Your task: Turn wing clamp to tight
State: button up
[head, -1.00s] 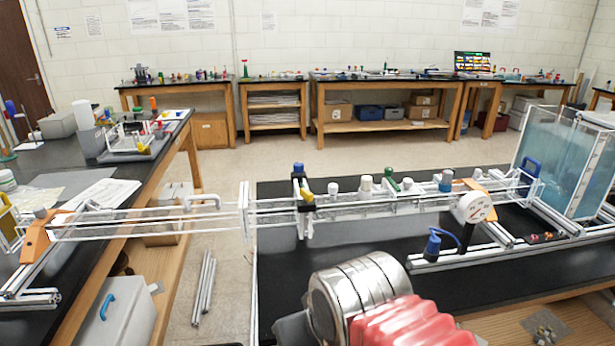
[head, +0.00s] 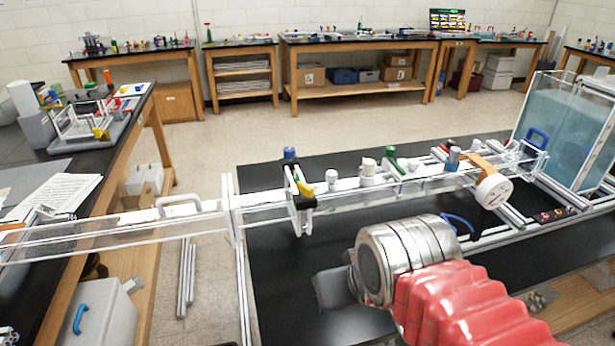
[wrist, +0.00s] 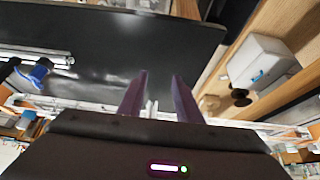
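A black clamp (head: 303,205) with a blue knob (head: 289,153) and a yellow lever (head: 304,188) grips the clear channel near the middle of the head view. I take it for the wing clamp, but cannot be sure; its tightness cannot be read. My gripper (wrist: 160,76) shows two purple fingers in the wrist view, apart, with nothing clearly held between them. In the head view only its dark end shows, left of my silver wrist and red sleeve, apart from the clamp and on the near side of the channel.
The long channel bridges the gap between the left bench and the black table (head: 285,270). A round white gauge (head: 493,190) and a water tank (head: 565,130) stand to the right. A grey box (head: 105,315) with a blue handle sits at lower left.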

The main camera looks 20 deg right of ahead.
jog(key=shift+w+r, duration=0.1)
notch_tip(320, 180, up, 19)
jog(key=n+g, duration=0.5)
jog(key=g, duration=0.1)
send_over(305, 185)
jog(key=shift+w, duration=0.1)
notch_tip(305, 185, down, 14)
dwell(0.9)
